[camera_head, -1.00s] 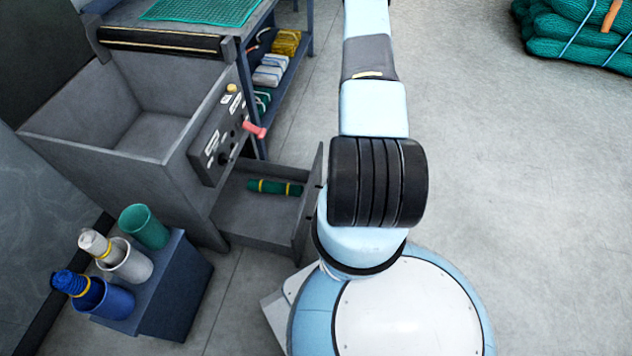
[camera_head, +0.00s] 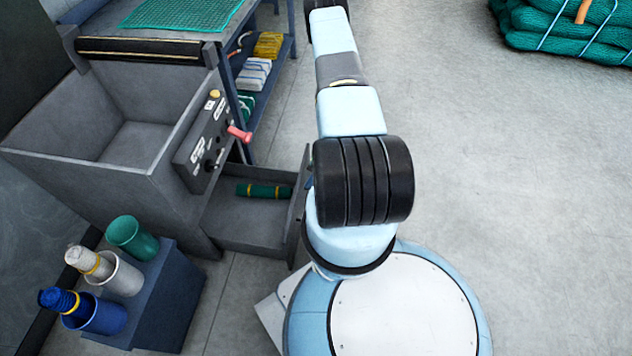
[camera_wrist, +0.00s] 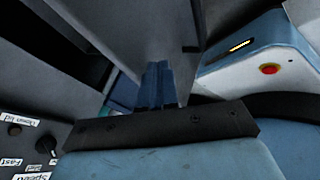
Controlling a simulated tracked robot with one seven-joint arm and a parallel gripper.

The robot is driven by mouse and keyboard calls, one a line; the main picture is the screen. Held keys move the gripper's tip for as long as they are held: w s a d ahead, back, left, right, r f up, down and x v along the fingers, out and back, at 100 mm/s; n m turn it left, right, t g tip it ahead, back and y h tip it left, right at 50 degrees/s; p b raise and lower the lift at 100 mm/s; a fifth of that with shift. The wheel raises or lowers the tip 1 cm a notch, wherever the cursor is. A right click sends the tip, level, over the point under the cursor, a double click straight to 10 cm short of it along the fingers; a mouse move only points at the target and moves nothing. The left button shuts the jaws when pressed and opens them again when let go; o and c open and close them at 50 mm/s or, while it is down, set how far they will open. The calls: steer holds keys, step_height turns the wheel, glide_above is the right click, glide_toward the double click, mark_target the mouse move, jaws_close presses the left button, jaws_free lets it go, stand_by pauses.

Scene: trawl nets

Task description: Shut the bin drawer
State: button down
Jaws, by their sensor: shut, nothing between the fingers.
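The bin drawer (camera_head: 250,228) is pulled out from the lower part of the grey bin (camera_head: 75,170) in the head view. A green roll with yellow bands (camera_head: 264,190) lies inside it. The drawer's upright front panel (camera_head: 297,222) stands close to my arm, which covers part of that area. In the wrist view my gripper's blue fingers (camera_wrist: 157,88) are together and empty, close to a grey panel (camera_wrist: 125,30) that looks like the drawer's front. I cannot tell whether they touch it.
A control panel (camera_head: 203,140) with a red handle (camera_head: 240,133) is on the bin's side. A dark box (camera_head: 155,305) with several cups stands in front. A shelf rack (camera_head: 255,110) is behind. Green net bundles (camera_head: 570,35) lie at the back right. Floor at right is clear.

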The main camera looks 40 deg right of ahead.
steer(key=shift+w+a, duration=0.5)
steer(key=shift+a, duration=0.35)
steer(key=shift+w+d, duration=0.1)
steer(key=shift+d, duration=0.05)
steer(key=shift+w, duration=0.2)
steer(key=w+a, duration=1.6)
steer(key=shift+w+a, duration=0.15)
steer(key=shift+a, duration=0.15)
steer(key=shift+d, duration=0.15)
